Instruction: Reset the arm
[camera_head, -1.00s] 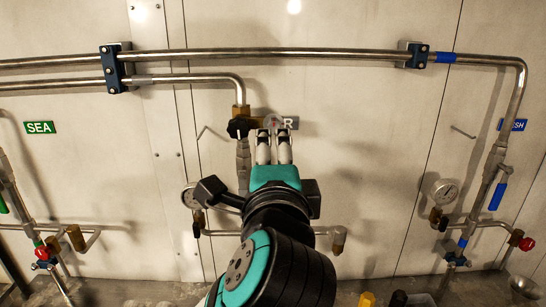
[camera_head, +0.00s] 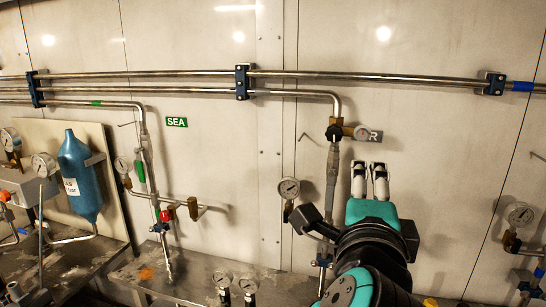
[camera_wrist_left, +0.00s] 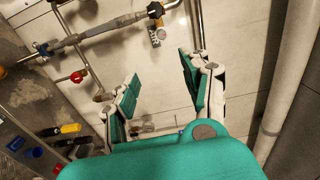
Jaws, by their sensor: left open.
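My left gripper (camera_head: 370,180) is in front of the wall panel in the head view, its two pale fingers pointing up. Its fingers are apart and empty. The left wrist view shows the same gripper (camera_wrist_left: 158,90) with green finger pads and nothing between them. In the head view a black valve handle (camera_head: 334,132) and a small gauge (camera_head: 361,133) sit on the pipe just above and left of the fingertips. The fingers look apart from them, though depth is hard to judge. My right gripper is not in view.
Steel pipes run along the wall (camera_head: 420,210), held by blue clamps (camera_head: 243,82). A round gauge (camera_head: 289,188) is left of my arm. A green SEA sign (camera_head: 176,122), a red knob (camera_head: 165,216) and a blue bottle (camera_head: 80,180) are further left. Coloured handles (camera_wrist_left: 70,128) show in the wrist view.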

